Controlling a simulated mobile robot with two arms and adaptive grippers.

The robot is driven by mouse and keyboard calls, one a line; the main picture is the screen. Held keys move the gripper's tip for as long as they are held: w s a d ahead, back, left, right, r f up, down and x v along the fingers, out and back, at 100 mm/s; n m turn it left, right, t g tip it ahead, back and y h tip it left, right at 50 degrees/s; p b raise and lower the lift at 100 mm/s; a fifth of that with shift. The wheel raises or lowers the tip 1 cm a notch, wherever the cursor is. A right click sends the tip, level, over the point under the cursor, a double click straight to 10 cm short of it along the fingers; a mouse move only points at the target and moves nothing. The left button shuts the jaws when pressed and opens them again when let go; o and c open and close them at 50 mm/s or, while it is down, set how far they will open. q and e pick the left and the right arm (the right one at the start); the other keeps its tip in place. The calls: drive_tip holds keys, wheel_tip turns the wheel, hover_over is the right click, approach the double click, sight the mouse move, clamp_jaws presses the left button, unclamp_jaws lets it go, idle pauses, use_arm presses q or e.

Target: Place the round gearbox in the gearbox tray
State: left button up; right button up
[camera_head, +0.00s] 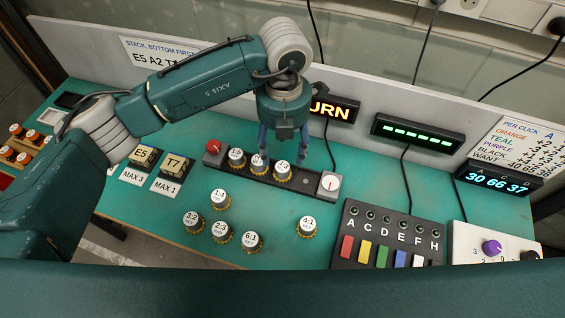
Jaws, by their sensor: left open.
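Several round gearboxes with white ratio labels and brass-coloured bases stand on the teal bench: 1:4 (219,198), 3:2 (193,221), 2:3 (221,231), 6:1 (252,242) and 4:1 (307,226). Three more stand in a row on a long dark holder (305,187): a left one (237,159), a middle one (259,162) and a right one (283,172). I cannot tell whether this holder is the gearbox tray. My left gripper (284,150) is open, pointing down over the holder, its fingers around or just above the right gearboxes; contact is unclear. My right gripper is out of view.
A red knob (213,147) and white dial (330,183) end the holder. Two labelled blocks, one marked T7 (174,164), stand left. A lettered key panel (387,232) and a purple-knob box (491,247) stand right. Lit displays (418,133) line the back. Bench around 4:1 is clear.

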use_arm(q)
wheel_tip(320, 180, up, 4)
drive_tip(key=shift+f+b, duration=0.15)
drive_tip(key=shift+b, duration=0.2)
